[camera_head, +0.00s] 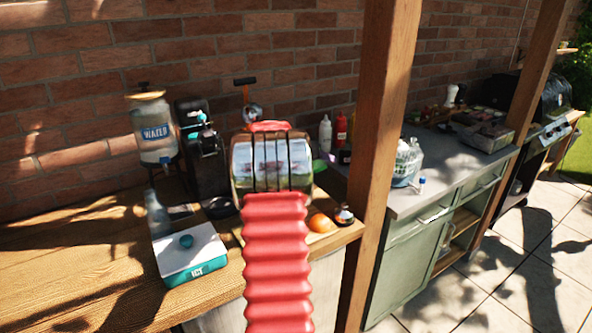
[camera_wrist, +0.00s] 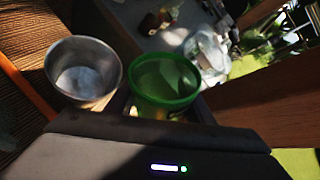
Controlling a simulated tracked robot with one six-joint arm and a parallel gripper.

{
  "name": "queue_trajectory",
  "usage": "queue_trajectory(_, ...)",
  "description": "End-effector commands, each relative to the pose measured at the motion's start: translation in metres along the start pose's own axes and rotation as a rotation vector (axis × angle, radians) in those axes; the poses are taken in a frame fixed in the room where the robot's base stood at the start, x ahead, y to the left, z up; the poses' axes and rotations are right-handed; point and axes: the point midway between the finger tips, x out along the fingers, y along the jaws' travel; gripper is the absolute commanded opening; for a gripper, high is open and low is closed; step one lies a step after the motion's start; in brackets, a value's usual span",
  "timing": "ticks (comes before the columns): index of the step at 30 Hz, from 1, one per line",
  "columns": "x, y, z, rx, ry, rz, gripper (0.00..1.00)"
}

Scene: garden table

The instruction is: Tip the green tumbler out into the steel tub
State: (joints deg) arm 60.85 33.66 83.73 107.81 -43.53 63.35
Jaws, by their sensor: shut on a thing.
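The green tumbler (camera_wrist: 165,82) is translucent and shows in the wrist view with its open rim toward the camera. My gripper (camera_wrist: 163,108) is shut on it, a dark finger on each side. What the tumbler holds is not clear. The steel tub (camera_wrist: 103,66) is beside it on the left in the wrist view, with something pale at its bottom. A gap or contact between the two cannot be told. In the head view only a bit of green (camera_head: 319,167) shows past my arm, probably the tumbler; the tub is hidden there.
A white and teal ice box (camera_head: 190,255) and a water dispenser (camera_head: 155,130) stand left on the wooden counter. An orange (camera_head: 320,223) lies near the front edge. A wooden post (camera_head: 376,130) rises right of my arm. Bottles (camera_head: 325,133) stand behind.

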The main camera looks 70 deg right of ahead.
Motion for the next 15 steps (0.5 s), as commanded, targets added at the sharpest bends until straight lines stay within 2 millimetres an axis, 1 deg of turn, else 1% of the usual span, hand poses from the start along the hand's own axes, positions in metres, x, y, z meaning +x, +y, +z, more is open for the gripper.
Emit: queue_trajectory(15, 0.0034, -0.0041, -0.0112, 0.151, -0.063, 0.066, 0.20)
